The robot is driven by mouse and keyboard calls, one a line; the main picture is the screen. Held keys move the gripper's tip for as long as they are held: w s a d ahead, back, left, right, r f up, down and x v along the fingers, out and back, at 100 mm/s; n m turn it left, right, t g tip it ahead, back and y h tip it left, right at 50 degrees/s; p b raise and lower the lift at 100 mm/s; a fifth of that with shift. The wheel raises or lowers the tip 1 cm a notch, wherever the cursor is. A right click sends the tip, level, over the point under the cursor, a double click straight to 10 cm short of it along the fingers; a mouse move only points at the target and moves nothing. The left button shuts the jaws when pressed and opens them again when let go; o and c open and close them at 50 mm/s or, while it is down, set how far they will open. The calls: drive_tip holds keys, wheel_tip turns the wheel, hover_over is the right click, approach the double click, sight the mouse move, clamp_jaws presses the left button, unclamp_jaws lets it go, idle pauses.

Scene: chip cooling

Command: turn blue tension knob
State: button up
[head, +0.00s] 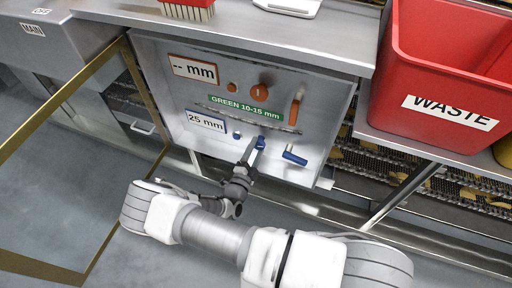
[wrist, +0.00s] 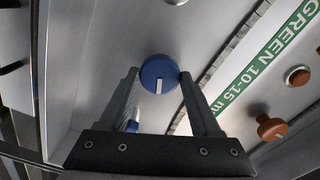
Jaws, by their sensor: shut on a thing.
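The blue tension knob (wrist: 158,72) is round with a white pointer line. In the wrist view it sits between the fingertips of my gripper (wrist: 158,82), which are shut on it from both sides. In the head view the knob (head: 261,141) is partly hidden by my gripper (head: 257,146). The panel display (head: 206,121) left of the knob reads 25 mm. A green label (head: 239,107) above reads GREEN 10-15 mm.
An orange knob (head: 259,92) and an orange lever (head: 296,107) are higher on the panel. A blue lever (head: 293,156) is right of my gripper. An open gold-framed door (head: 103,239) stands left. A red WASTE bin (head: 432,99) stands right.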

drive_tip(key=m+p, duration=0.1)
drive_tip(key=m, duration=0.3)
drive_tip(key=shift+m, duration=0.3)
drive_tip(key=m+p, duration=0.1)
drive_tip(key=m, duration=0.4)
drive_tip(key=shift+m+p, duration=0.3)
drive_tip(key=m+p, duration=0.1)
drive_tip(key=m, duration=0.3)
drive_tip(key=shift+m, duration=0.3)
drive_tip(key=m+p, duration=0.1)
drive_tip(key=m, duration=0.3)
drive_tip(key=m+p, duration=0.2)
drive_tip(key=m, duration=0.4)
drive_tip(key=shift+m, duration=0.4)
drive_tip(key=m+p, duration=0.2)
drive_tip(key=m, duration=0.3)
drive_tip(key=shift+m, duration=0.4)
drive_tip(key=o, duration=1.4)
